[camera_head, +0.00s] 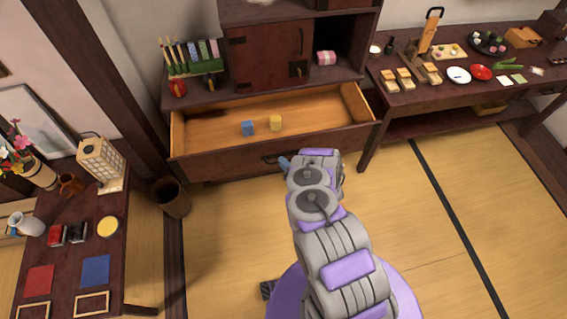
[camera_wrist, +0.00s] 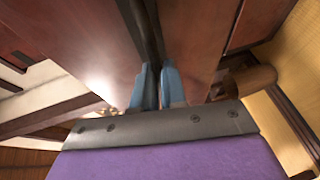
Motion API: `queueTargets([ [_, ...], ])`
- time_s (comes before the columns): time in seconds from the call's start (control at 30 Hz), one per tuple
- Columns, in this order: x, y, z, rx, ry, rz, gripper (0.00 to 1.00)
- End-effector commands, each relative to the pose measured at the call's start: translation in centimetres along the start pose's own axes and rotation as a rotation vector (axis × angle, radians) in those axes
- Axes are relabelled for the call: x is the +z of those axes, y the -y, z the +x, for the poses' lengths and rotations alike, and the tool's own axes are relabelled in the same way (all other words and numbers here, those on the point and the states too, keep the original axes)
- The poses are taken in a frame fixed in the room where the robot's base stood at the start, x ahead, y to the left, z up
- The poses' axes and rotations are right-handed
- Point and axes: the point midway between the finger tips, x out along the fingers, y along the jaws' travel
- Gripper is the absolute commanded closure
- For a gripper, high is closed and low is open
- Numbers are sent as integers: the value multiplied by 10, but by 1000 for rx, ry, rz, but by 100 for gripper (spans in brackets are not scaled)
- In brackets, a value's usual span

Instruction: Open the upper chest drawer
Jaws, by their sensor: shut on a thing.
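The dark wooden chest (camera_head: 176,94) stands at the back against the wall. Its upper drawer (camera_head: 215,157) is pulled out, showing a pale wooden inside. A blue cube (camera_head: 248,128) and a yellow cube (camera_head: 276,123) lie in it. My gripper (camera_head: 284,162) is at the middle of the drawer front, by the dark handle (camera_head: 269,158), partly hidden by my arm. In the wrist view my gripper's blue fingers (camera_wrist: 159,88) are close together on the dark handle bar (camera_wrist: 148,30).
A low table (camera_head: 120,270) with mugs and cards is at the left, beside a brown bin (camera_head: 171,197). A long table (camera_head: 420,98) with food stands at the right. The chest top holds a rack of coloured items (camera_head: 192,60). The tatami floor (camera_head: 410,210) is clear at the right.

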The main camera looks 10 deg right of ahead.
Motion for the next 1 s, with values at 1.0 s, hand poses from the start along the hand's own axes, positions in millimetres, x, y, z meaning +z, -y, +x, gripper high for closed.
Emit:
queueTargets([
  [1.0, 1, 0, -43, -4, 7, 3, 64],
])
